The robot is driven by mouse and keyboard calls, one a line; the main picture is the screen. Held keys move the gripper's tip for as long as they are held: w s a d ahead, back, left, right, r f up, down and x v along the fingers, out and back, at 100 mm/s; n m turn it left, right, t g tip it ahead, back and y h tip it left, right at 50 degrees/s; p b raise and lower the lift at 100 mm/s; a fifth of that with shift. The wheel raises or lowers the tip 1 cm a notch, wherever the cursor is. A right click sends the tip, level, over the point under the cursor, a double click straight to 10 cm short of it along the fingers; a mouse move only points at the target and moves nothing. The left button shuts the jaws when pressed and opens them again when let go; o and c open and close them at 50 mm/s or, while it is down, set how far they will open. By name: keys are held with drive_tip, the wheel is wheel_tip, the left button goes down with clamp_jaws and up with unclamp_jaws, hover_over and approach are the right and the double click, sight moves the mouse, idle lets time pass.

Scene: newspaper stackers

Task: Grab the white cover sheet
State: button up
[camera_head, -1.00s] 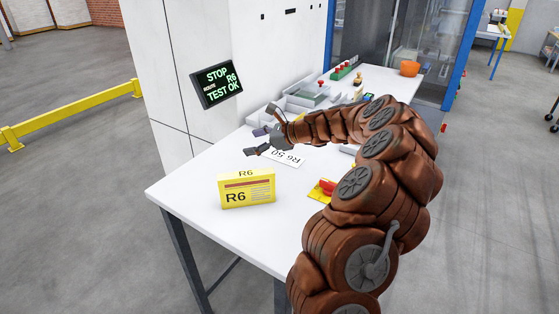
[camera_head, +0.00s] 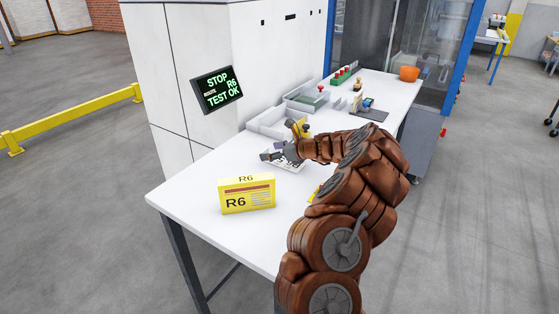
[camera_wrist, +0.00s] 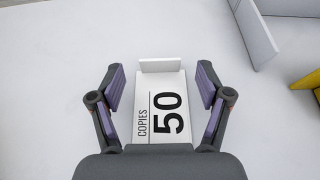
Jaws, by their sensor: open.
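The white cover sheet (camera_wrist: 165,82) lies in the middle of the wrist view, printed with a black "50" and "COPIES". A small raised white edge shows at its far end. My gripper (camera_wrist: 161,88) is open, with one finger on each side of the sheet and a gap to each. In the head view my gripper (camera_head: 278,142) is low over the white table. It hides much of the sheet (camera_head: 290,165), whose near part shows beneath it.
A yellow R6 block (camera_head: 247,194) stands near the table's front-left edge. White trays (camera_head: 270,122) stand behind the gripper along the cabinet. A screen (camera_head: 217,90) reads "STOP R6 TEST OK".

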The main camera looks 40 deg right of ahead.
drive_tip(key=shift+x, duration=1.05)
drive_tip(key=shift+c, duration=0.2)
drive_tip(key=c, duration=0.9)
drive_tip(key=shift+c, duration=0.2)
drive_tip(key=shift+r, duration=0.2)
